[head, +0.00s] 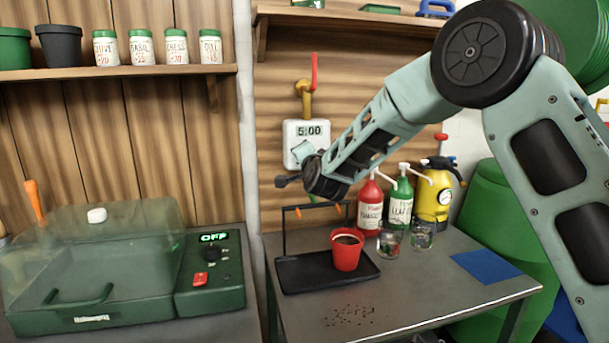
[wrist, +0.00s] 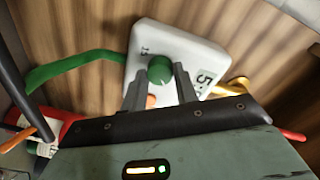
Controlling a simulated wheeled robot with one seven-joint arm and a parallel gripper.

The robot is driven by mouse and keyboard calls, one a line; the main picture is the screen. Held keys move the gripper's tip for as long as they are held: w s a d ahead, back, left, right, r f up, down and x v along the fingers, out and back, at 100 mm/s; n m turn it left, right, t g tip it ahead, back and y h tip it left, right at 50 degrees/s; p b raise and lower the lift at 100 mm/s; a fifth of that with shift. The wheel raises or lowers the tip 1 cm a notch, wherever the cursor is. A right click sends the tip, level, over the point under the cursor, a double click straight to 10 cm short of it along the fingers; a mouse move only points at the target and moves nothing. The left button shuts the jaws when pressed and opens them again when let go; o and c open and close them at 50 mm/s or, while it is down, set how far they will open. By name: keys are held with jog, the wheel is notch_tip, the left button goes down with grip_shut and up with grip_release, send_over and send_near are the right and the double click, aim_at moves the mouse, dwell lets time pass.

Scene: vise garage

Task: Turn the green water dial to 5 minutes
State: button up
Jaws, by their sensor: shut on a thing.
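The white water timer box (head: 293,135) hangs on the wooden wall below a yellow tap with a red handle. Its display (head: 308,131) reads 5:00. In the wrist view the box (wrist: 190,45) shows tilted, with the round green dial (wrist: 160,70) on its face. My gripper (wrist: 160,82) is shut on the green dial, one finger on each side. In the head view my gripper (head: 304,158) is at the lower front of the box and hides the dial.
A red pot (head: 346,250) stands on a black tray on the metal table. Red and green pump bottles (head: 400,197), glass jars and a yellow sprayer (head: 437,190) stand behind it. A green propagator (head: 100,270) reading OFF is at left. A green hose (wrist: 75,65) runs from the box.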

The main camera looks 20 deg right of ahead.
jog(key=shift+m+b, duration=2.1)
jog(key=shift+b, duration=0.25)
jog(key=o, duration=1)
jog(key=shift+c, duration=0.2)
jog(key=shift+s, duration=0.1)
jog(key=s+b, duration=0.1)
jog(key=s, duration=1.6)
jog(key=shift+a+r+b, duration=0.15)
jog(key=shift+r+b, duration=0.15)
jog(key=shift+r, duration=0.15)
jog(key=shift+s, duration=0.1)
